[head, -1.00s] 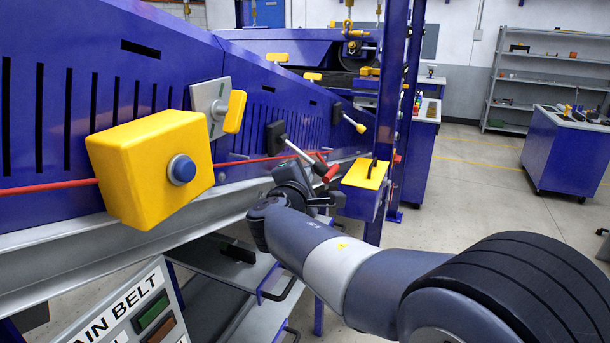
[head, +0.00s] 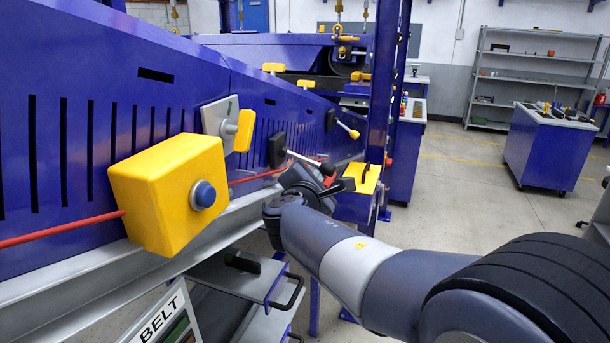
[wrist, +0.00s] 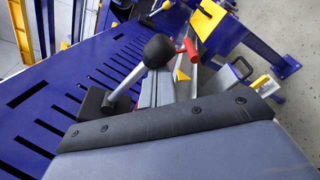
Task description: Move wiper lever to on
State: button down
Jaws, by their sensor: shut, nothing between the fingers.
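I see a lever with a metal rod (head: 303,157) on a black base plate (head: 277,150) on the blue side wall. In the wrist view the rod (wrist: 127,83) slants up to a black ball knob (wrist: 160,50). No label shows, so I cannot tell for sure that it is the wiper lever. A red handle (head: 327,168) is close by its end and also shows behind the knob in the wrist view (wrist: 186,47). My gripper (head: 343,186) is shut and empty, just right of and below the lever's end. Contact cannot be made out.
A yellow box with a blue button (head: 165,190) and a yellow-handled switch (head: 243,131) stick out from the wall on the left. Another lever with a yellow tip (head: 347,130) is farther along. A blue post (head: 383,110) stands beyond my gripper. Open floor (head: 450,200) lies right.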

jog(key=r+n+p, duration=0.2)
jog(key=shift+s+d+r, duration=0.15)
jog(key=shift+d+r, duration=0.2)
jog(key=shift+d, duration=0.05)
jog(key=shift+a+r+p, duration=0.15)
jog(key=shift+r+p, duration=0.45)
jog(key=shift+r, duration=1.45)
